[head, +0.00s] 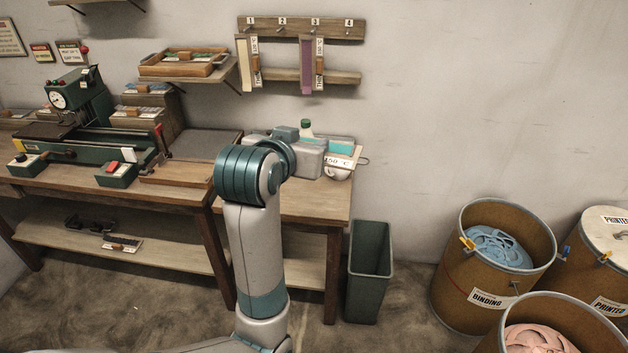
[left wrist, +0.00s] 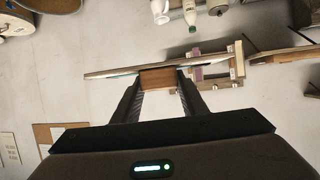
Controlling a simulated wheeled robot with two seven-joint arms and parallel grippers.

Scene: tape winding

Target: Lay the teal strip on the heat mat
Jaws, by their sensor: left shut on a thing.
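My left gripper (head: 318,156) is above the right end of the workbench. In the left wrist view its fingers (left wrist: 158,82) are shut on a brown wooden block (left wrist: 157,77). A long thin strip (left wrist: 112,72), seen nearly edge-on, runs across behind the block. In the head view a teal patch (head: 341,146) and a white "150 °C" tag (head: 341,162) show by the gripper, most of the strip being hidden. A dark flat panel (head: 203,145) on the bench to the left looks like the heat mat; it is bare. My right gripper is out of view.
A rack (head: 300,27) with numbered pegs holds a pale strip (head: 244,62) and a purple strip (head: 306,66). A green machine (head: 85,105) stands on the bench at left. A bin (head: 369,272) and drums (head: 492,262) stand right. A bottle (head: 306,127) is behind the gripper.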

